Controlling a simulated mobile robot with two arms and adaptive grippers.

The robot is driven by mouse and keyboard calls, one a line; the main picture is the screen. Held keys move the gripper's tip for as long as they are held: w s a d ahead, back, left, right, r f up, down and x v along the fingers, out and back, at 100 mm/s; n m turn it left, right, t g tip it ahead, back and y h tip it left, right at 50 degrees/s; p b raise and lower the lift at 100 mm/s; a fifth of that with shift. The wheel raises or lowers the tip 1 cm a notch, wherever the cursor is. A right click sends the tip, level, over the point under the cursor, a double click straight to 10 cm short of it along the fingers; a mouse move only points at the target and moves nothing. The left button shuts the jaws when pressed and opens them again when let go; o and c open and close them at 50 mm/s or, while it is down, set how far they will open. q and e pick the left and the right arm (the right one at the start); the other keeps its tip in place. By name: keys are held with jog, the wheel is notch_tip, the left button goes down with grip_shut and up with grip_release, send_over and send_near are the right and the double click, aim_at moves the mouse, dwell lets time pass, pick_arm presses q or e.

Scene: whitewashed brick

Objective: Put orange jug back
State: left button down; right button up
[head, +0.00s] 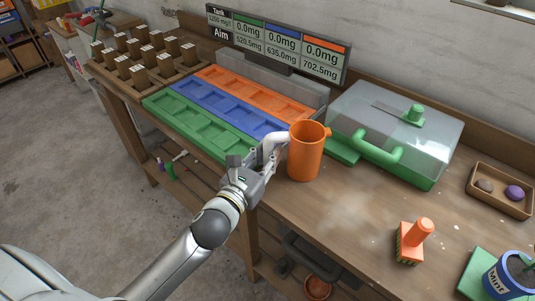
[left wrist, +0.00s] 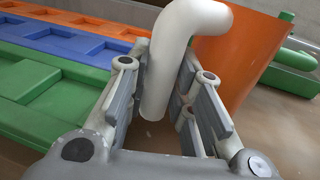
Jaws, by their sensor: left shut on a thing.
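The orange jug (head: 306,153) is upright at the middle of the wooden workbench, with its white handle pointing left. My left gripper (head: 262,168) is shut on that handle. In the left wrist view the handle (left wrist: 180,50) stands between the gripper's two fingers (left wrist: 163,105), and the orange jug body (left wrist: 243,55) is just beyond them. I cannot tell whether the jug's base touches the bench or hangs slightly above it. My right gripper is not in view.
Green (head: 200,127), blue (head: 228,108) and orange (head: 258,92) compartment trays lie left of the jug. A green-based clear case (head: 385,115) stands behind right. An orange-handled brush (head: 410,245), small wooden tray (head: 500,204) and blue pot (head: 508,277) are at right. The bench (head: 345,215) is clear in front.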

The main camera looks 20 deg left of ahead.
pick_arm(q)
jog(key=shift+f, duration=0.15)
jog(key=c, duration=1.3)
grip_release()
jog(key=shift+s+r, duration=0.1)
jog(key=shift+r, duration=0.1)
jog(key=shift+s+a+b, duration=0.3)
jog(key=shift+s+b, duration=0.1)
jog(key=shift+s, duration=1.55)
jog(key=shift+s+a+b, duration=0.25)
jog(key=shift+s+b, duration=0.15)
jog(key=shift+s, duration=1.6)
jog(key=shift+s+a+b, duration=0.3)
jog(key=shift+s+b, duration=0.1)
jog(key=shift+s, duration=1.55)
